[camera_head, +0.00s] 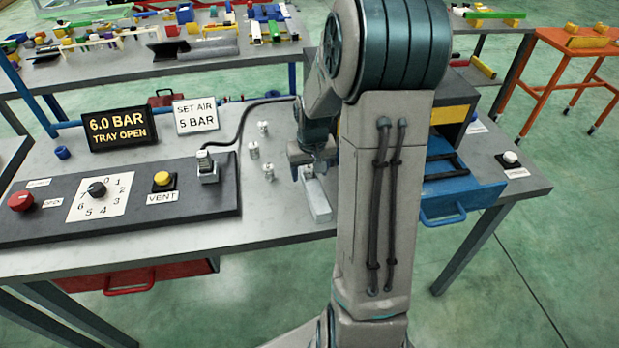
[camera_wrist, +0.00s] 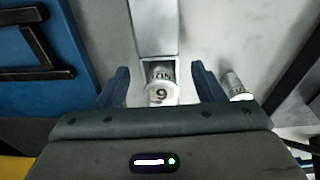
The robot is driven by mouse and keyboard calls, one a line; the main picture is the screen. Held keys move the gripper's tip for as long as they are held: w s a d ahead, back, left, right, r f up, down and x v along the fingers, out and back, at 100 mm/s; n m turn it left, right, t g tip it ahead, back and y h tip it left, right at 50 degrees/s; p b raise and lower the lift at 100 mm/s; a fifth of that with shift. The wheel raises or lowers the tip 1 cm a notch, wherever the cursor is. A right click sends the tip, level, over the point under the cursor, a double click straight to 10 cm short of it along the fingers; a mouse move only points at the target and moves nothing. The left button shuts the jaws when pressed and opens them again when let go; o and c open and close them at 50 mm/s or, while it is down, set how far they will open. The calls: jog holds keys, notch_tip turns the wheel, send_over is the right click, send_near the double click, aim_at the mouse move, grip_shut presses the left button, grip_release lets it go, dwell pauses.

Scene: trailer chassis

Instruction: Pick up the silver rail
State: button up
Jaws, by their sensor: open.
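The silver rail (camera_head: 317,203) lies on the grey workbench near its front edge, partly hidden by my arm. In the wrist view the silver rail (camera_wrist: 155,28) runs up from the middle toward the top edge. My gripper (camera_head: 310,165) is low over the bench at the rail's far end. In the wrist view my gripper (camera_wrist: 160,82) is open, with one finger on each side of a small metal cylinder (camera_wrist: 161,88) marked with a digit, at the rail's near end. Both fingers appear clear of the rail and cylinder.
Another small cylinder (camera_wrist: 235,86) stands just outside the right finger. Several cylinders (camera_head: 254,150) stand left of my gripper. A black control panel (camera_head: 130,205) with knobs lies left. An open blue drawer (camera_head: 458,195) stands right. A sign (camera_head: 117,127) reads "6.0 BAR TRAY OPEN".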

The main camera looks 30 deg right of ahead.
jog(key=shift+f, duration=0.2)
jog(key=c, duration=1.3)
grip_shut()
jog(key=shift+r, duration=0.1)
